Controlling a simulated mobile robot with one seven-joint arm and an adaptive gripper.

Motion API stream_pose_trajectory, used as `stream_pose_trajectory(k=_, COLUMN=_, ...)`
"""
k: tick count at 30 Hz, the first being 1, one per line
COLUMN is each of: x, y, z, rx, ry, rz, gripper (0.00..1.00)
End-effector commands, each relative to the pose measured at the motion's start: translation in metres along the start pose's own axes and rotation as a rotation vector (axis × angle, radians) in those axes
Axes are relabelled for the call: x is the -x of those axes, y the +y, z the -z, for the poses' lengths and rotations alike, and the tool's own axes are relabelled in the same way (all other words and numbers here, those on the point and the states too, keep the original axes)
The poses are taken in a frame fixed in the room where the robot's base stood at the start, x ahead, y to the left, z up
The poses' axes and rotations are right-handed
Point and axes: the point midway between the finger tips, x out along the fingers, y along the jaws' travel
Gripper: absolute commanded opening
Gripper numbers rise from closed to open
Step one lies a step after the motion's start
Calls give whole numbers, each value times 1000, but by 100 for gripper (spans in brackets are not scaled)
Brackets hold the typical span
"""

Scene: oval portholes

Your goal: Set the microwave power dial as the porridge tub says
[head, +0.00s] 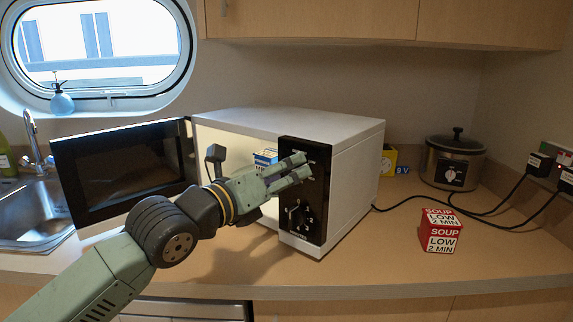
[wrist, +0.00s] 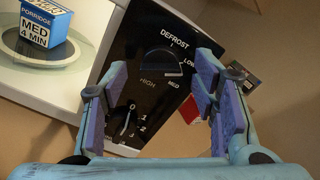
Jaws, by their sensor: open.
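The microwave (head: 345,170) stands on the counter with its door (head: 120,170) swung open to the left. The porridge tub (wrist: 45,30), blue and white, stands inside on the turntable and reads "PORRIDGE MED 4 MIN"; it shows partly in the head view (head: 265,157). The black power dial (wrist: 165,62) is ringed by DEFROST, LOW, MED and HIGH. Which mark it points at I cannot tell. My gripper (head: 303,168) is open in front of the upper control panel. In the wrist view its fingers (wrist: 163,88) stand either side of the dial, apparently not touching it.
A lower timer dial (head: 297,214) with numbers sits below on the panel. A red soup tub (head: 440,231) reading "LOW 2 MIN" stands right of the microwave. A slow cooker (head: 452,165), a yellow-and-blue box (head: 389,160) and black cables are behind it. A sink (head: 30,205) is at left.

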Motion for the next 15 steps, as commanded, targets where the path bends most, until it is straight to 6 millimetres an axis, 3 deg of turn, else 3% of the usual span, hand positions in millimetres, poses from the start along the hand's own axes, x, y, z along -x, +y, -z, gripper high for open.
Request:
stream_pose_trajectory(k=4, x=-10, y=-1, z=0, rx=-1, ry=0, rz=2, gripper=54)
stream_pose_trajectory(k=12, x=-11, y=0, z=0, rx=0, ry=0, rz=2, gripper=54)
stream_pose_trajectory(k=15, x=-11, y=0, z=0, rx=0, ry=0, rz=2, gripper=48)
